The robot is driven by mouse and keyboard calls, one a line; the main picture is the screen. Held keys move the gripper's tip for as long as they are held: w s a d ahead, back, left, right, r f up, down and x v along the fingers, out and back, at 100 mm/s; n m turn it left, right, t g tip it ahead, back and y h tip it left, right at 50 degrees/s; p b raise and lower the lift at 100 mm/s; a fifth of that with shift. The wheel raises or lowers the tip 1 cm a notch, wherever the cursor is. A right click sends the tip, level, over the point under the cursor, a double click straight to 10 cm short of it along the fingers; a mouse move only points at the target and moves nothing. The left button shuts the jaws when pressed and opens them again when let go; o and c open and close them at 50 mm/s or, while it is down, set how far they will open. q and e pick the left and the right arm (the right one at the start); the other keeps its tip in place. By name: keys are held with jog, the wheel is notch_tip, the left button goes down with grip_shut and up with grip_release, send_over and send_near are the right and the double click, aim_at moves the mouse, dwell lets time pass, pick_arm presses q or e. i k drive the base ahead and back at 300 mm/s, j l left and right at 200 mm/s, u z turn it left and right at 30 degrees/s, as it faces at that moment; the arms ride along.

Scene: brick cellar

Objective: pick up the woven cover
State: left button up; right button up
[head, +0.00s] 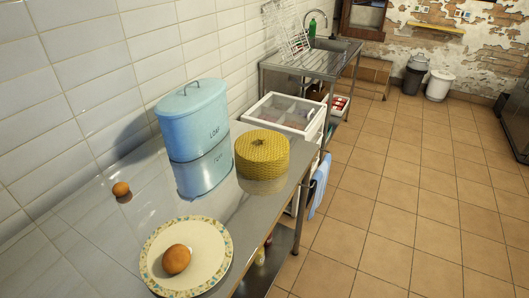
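The woven cover (262,155) is a yellow, round, basket-like piece with a woven texture and a small dark mark on top. It sits upright near the right edge of the shiny metal table (135,225), just right of a blue tin. I cannot see whether anything is under it. Neither of my grippers is in the head view.
A blue lidded tin (192,120) stands left of the cover. A plate (211,270) holds a brown roundish item (176,259); another such item (121,189) lies by the wall. Beyond are a white glass-topped chest (290,113) and metal sink. Tiled floor at right is clear.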

aim_at(261, 154)
jog(key=i+l+u, duration=0.1)
jog(key=i+l, duration=0.15)
jog(key=i+l+u, duration=0.15)
jog(key=l, duration=0.3)
jog(key=i+l+u, duration=0.1)
jog(key=i+l, duration=0.2)
jog(key=l, duration=0.1)
